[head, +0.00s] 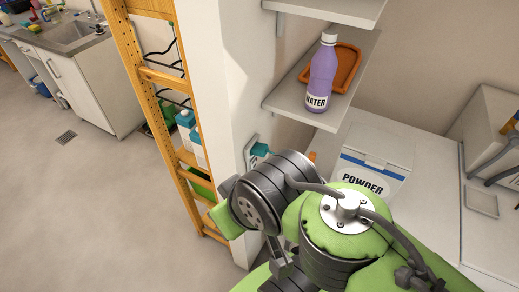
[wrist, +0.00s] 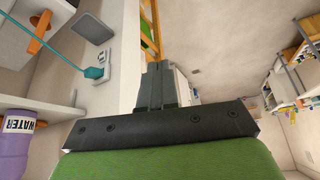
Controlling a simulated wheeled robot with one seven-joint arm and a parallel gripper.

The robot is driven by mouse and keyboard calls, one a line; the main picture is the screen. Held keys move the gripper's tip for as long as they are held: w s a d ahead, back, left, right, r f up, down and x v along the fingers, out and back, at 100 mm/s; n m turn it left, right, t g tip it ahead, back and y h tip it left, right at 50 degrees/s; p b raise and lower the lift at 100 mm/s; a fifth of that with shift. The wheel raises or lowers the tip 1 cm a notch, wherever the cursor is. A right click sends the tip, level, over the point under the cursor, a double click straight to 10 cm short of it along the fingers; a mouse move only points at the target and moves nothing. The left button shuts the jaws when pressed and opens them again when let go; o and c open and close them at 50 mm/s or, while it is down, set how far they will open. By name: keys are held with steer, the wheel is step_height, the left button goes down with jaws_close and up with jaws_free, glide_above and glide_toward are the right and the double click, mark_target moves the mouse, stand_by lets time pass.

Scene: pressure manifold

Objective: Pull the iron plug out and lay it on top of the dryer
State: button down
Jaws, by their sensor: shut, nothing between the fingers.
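A teal plug (wrist: 93,72) with a teal cord sits at a white wall socket plate (wrist: 103,55) in the wrist view, left of my gripper. A teal piece also shows at the wall in the head view (head: 259,150), just past my arm. My gripper (wrist: 158,67) is shut and empty, apart from the plug. Its fingertips cannot be made out clearly in the head view. A white top surface (head: 435,215), apparently the dryer, lies at the right of the head view, partly hidden by my arm.
A powder box (head: 376,165) stands on the white surface. A purple water bottle (head: 323,75) and an orange tray (head: 348,62) are on the shelf above. A wooden rack (head: 150,78) with cartons stands left of the wall edge. An orange piece (wrist: 41,32) is near the cord.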

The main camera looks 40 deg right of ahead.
steer(key=c, duration=1.7)
jaws_free()
steer(key=o, duration=0.3)
steer(key=shift+w+d+f, duration=0.15)
steer(key=shift+w+f, duration=0.1)
steer(key=shift+w, duration=0.05)
steer(key=o, duration=0.8)
steer(key=w+d+f+m+g+y+b, duration=0.1)
steer(key=w+d+f+m+g, duration=0.1)
steer(key=w+f, duration=0.4)
steer(key=shift+w+d+f+m, duration=0.3)
steer(key=shift+w+d+m, duration=0.2)
steer(key=shift+d, duration=0.2)
steer(key=w+d+f+m+t+y+b, duration=0.1)
steer(key=w+d+f+m+t+y, duration=0.2)
steer(key=d, duration=0.4)
steer(key=w+d+f+m+t+y+b, duration=0.1)
steer(key=d+f+m+t+y, duration=0.1)
steer(key=d+f+m, duration=0.35)
steer(key=s+d+r+m+t, duration=0.2)
steer(key=d+t, duration=0.3)
steer(key=d, duration=0.4)
steer(key=shift+s+d+r+t+h+b, duration=0.15)
steer(key=shift+s+r+t+h+b, duration=0.2)
steer(key=shift+s+r, duration=0.2)
steer(key=shift+m, duration=0.25)
